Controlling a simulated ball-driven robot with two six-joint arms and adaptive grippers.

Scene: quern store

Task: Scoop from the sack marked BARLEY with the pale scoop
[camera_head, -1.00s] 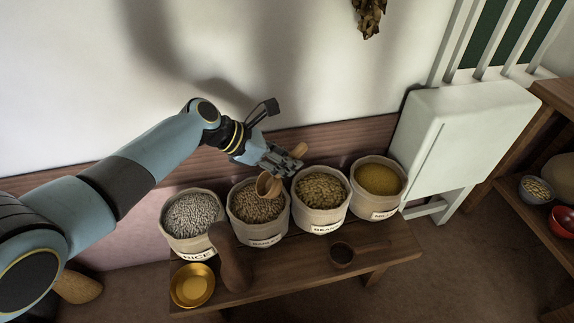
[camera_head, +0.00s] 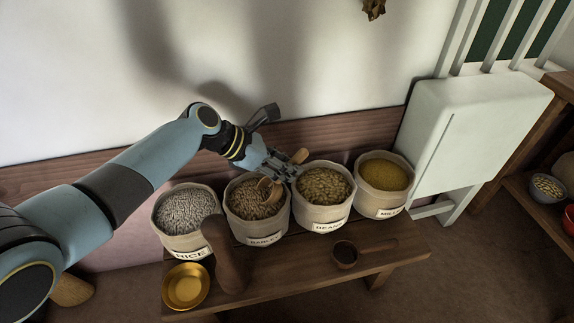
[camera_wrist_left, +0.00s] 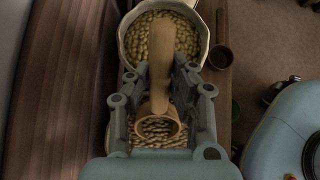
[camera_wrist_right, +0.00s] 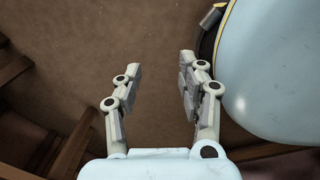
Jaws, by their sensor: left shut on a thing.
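The pale scoop (camera_head: 267,186) is in my left gripper (camera_head: 284,172), which is shut on its handle (camera_wrist_left: 161,60). The gripper is over the back right rim of the sack marked BARLEY (camera_head: 262,224), second from the left. The scoop's bowl (camera_wrist_left: 158,123) is tilted inside the sack mouth, at the barley (camera_head: 248,200). Grains show within the bowl's rim, but I cannot tell how full it is. My right gripper (camera_wrist_right: 160,66) is open and empty over brown floor in the right wrist view; it is out of the head view.
The RICE sack (camera_head: 186,244) stands left, BEANS (camera_head: 322,215) and MILLET (camera_head: 383,205) right, close together on a wooden bench (camera_head: 300,262). A dark scoop (camera_head: 345,254), a gold bowl (camera_head: 186,287) and a brown upright thing (camera_head: 226,258) are in front. The wall is close behind.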

